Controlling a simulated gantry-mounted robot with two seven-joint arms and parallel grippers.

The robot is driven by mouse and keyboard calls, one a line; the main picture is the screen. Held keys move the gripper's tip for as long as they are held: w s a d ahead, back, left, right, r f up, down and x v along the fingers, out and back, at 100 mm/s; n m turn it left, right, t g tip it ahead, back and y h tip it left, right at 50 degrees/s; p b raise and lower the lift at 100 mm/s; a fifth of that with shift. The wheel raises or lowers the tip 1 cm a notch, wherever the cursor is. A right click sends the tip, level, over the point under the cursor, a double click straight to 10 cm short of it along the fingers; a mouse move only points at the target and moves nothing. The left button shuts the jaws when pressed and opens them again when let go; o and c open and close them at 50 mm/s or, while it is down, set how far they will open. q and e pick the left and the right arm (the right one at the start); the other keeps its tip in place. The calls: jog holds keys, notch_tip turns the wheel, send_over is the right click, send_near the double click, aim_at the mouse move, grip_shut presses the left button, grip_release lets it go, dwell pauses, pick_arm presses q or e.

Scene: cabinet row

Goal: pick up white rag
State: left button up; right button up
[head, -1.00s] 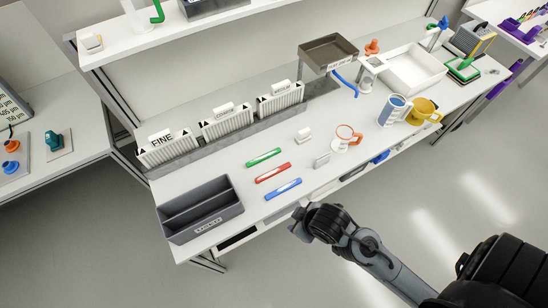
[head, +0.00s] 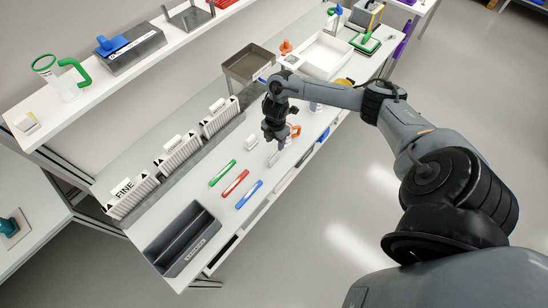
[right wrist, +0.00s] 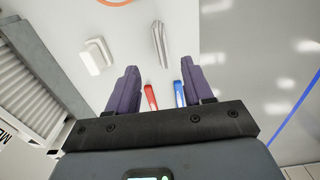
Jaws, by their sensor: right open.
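A small white block-like piece (head: 251,142) lies on the table, left of my right gripper; it also shows in the right wrist view (right wrist: 95,56). I cannot tell which of these is the white rag. My right gripper (head: 275,141) points down above the table. Its two purple fingers (right wrist: 160,88) are apart with nothing between them. My left gripper is not in view.
Green (head: 222,173), red (head: 235,183) and blue (head: 249,194) markers lie nearby. An orange-rimmed mug (head: 294,131) is partly hidden by my gripper. White racks (head: 178,153) line the back, and a grey divided bin (head: 183,240) stands at the near end.

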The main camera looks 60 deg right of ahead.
aim_at(275, 153)
jog(key=shift+f+b, duration=0.45)
jog(key=shift+f, duration=4.65)
grip_shut()
jog(key=shift+r, duration=0.45)
notch_tip(275, 153, up, 4)
jog(key=shift+f+p, duration=0.2)
jog(key=shift+p, duration=0.1)
jog(key=s+d+r, duration=0.6)
jog(key=s+d, duration=0.1)
jog(key=d, duration=0.1)
jog(key=shift+s+d+r, duration=0.25)
jog(key=shift+d, duration=0.15)
